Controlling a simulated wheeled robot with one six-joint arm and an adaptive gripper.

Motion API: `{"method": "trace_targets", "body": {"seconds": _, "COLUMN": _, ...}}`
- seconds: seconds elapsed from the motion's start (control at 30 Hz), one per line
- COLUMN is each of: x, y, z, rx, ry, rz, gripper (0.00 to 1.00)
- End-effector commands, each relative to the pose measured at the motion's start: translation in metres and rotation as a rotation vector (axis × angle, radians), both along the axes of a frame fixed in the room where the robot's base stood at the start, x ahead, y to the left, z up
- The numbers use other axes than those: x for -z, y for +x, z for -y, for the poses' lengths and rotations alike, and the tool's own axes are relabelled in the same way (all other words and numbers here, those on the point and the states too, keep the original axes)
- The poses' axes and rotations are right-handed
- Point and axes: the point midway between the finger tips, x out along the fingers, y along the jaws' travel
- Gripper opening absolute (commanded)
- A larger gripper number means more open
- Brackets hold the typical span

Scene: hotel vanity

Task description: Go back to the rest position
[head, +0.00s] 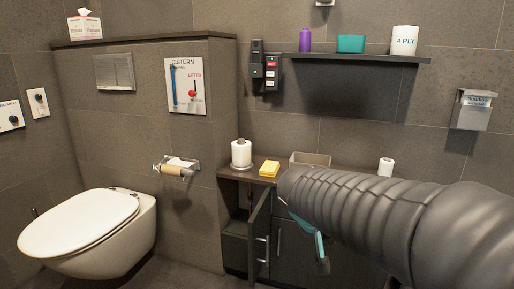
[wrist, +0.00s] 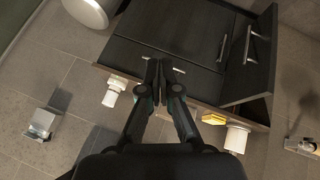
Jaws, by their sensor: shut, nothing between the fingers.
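My arm (head: 390,215) reaches across the right foreground in the head view, in front of the vanity. My gripper (head: 320,258) shows there only as a small teal and dark part below the arm; the rest is hidden. In the wrist view my gripper (wrist: 160,72) is shut, its two dark fingers together and empty. It appears over the dark vanity front (wrist: 165,45), near a bar handle; I cannot tell how far off it is.
The vanity's left door (head: 259,235) stands open. On the counter are a paper roll on a stand (head: 241,153), a yellow sponge (head: 269,168), a grey tray (head: 310,158) and a white roll (head: 386,167). The toilet (head: 90,230) stands left, with clear floor between.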

Motion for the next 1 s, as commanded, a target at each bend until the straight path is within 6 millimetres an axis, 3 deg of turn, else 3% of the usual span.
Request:
{"method": "trace_targets", "body": {"seconds": 0.03, "x": -0.002, "y": -0.02, "z": 0.007, "rx": 0.0, "ry": 0.03, "rz": -0.007, "gripper": 0.0}}
{"method": "trace_targets", "body": {"seconds": 0.2, "x": 0.003, "y": -0.079, "z": 0.016, "rx": -0.038, "ry": 0.133, "rz": -0.04, "gripper": 0.0}}
{"method": "trace_targets", "body": {"seconds": 0.5, "x": 0.02, "y": -0.163, "z": 0.009, "rx": -0.13, "ry": 0.3, "rz": -0.025, "gripper": 0.0}}
{"method": "trace_targets", "body": {"seconds": 0.7, "x": 0.028, "y": -0.188, "z": 0.0, "rx": -0.175, "ry": 0.352, "rz": -0.001, "gripper": 0.0}}
{"method": "trace_targets", "body": {"seconds": 1.0, "x": 0.03, "y": -0.192, "z": -0.002, "rx": -0.185, "ry": 0.362, "rz": 0.003, "gripper": 0.0}}
